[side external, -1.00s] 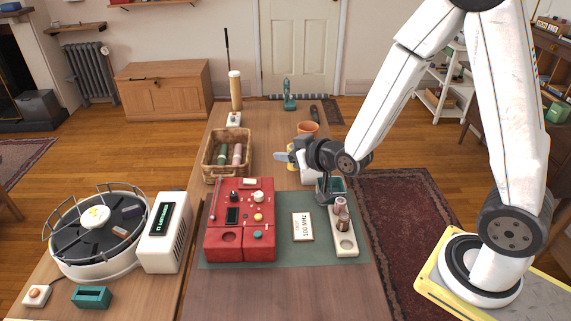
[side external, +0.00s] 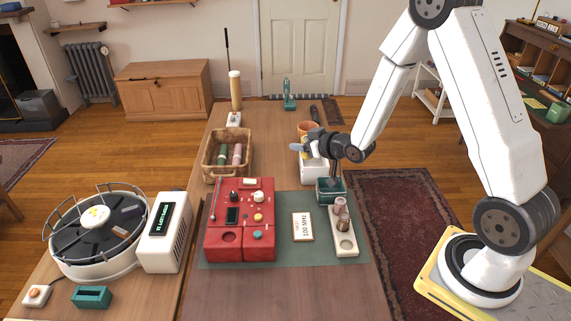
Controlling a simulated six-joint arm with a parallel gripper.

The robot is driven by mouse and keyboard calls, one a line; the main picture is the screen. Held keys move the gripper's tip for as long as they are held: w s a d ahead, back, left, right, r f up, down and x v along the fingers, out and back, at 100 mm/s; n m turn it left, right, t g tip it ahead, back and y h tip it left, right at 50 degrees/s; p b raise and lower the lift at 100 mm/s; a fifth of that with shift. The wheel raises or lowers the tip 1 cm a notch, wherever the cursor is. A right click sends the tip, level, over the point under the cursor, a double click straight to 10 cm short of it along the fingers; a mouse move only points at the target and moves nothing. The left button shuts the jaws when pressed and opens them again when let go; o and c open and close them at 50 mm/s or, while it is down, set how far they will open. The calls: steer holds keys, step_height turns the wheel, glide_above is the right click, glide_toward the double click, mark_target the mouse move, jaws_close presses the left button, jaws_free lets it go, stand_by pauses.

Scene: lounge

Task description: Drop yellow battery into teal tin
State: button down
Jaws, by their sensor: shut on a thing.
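The teal tin (side external: 331,197) stands on the right side of the table, at the far right corner of the green mat. My gripper (side external: 334,178) points down with its dark fingers at the tin's mouth, shut on the yellow battery. The battery is too small and too hidden between the fingers and tin to make out. I cannot tell whether it is above the rim or just inside it.
A pale holder (side external: 344,244) with brownish cylinders is just in front of the tin. A white box (side external: 313,171) and an orange pot (side external: 303,127) are behind it. A red console (side external: 240,222), a card (side external: 302,227) and a wicker basket (side external: 214,171) are left.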

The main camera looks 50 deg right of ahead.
steer(key=s+d+f, duration=0.1)
steer(key=d+f, duration=0.6)
steer(key=d, duration=0.6)
steer(key=shift+s+f, duration=0.15)
steer(key=shift+s, duration=0.15)
steer(key=shift+f, duration=2.95)
steer(key=shift+c, duration=0.7)
jaws_free()
steer(key=shift+s, duration=0.1)
